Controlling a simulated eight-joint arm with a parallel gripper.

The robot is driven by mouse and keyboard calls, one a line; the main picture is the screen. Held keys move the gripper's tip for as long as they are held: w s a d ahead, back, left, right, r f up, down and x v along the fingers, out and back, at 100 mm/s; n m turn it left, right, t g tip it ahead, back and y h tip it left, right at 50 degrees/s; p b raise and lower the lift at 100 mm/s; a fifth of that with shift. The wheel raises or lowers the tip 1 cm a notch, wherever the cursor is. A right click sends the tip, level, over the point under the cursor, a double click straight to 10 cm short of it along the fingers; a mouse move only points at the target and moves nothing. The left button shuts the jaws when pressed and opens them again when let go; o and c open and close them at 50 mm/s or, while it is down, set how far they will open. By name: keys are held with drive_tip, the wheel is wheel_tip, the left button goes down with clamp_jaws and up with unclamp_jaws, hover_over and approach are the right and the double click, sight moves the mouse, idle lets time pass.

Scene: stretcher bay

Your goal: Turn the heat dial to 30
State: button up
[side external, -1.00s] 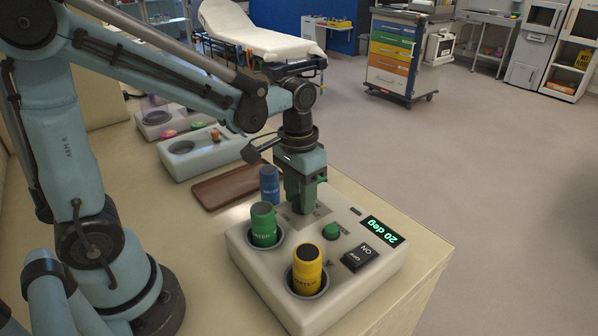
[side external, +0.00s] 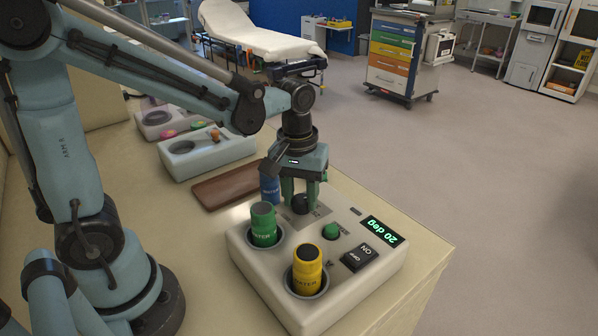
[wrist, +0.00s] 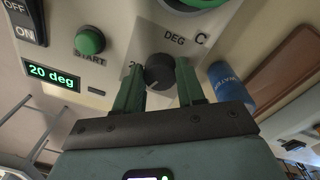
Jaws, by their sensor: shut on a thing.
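The black heat dial (side external: 300,204) sits on the top of the white heater unit (side external: 330,278), and it also shows in the wrist view (wrist: 160,70) beside the "DEG C" marking. My gripper (side external: 301,203) points down over it, with its green fingers one on each side of the dial; in the wrist view the fingers (wrist: 158,85) flank it. It is shut on the dial. The green display (side external: 383,231) reads "20 deg", and it reads the same in the wrist view (wrist: 52,76).
A green bottle (side external: 263,224) and a yellow bottle (side external: 307,270) stand in the unit's wells. A green start button (side external: 331,231) and a black ON/OFF switch (side external: 359,257) are close by. A blue bottle (side external: 269,188) stands behind, near a brown board (side external: 226,186).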

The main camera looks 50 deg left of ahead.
idle(0.3)
drive_tip(key=o, duration=1)
drive_tip(key=shift+o, duration=0.2)
drive_tip(key=shift+r, duration=0.1)
wheel_tip(320, 180, up, 12)
drive_tip(key=shift+s+a, duration=0.15)
drive_tip(key=shift+a, duration=0.1)
drive_tip(key=m+t, duration=0.5)
approach(295, 199)
drive_tip(key=w, duration=0.2)
drive_tip(key=shift+s+a+f+m+t+y, duration=0.15)
drive_tip(key=shift+s+a+f+m+t, duration=0.1)
drive_tip(key=shift+f+m+t, duration=0.25)
drive_tip(key=shift+s+a+f+m+t+y, duration=0.15)
drive_tip(key=shift+s+f+m+t, duration=0.1)
drive_tip(key=shift+f+m+t, duration=0.25)
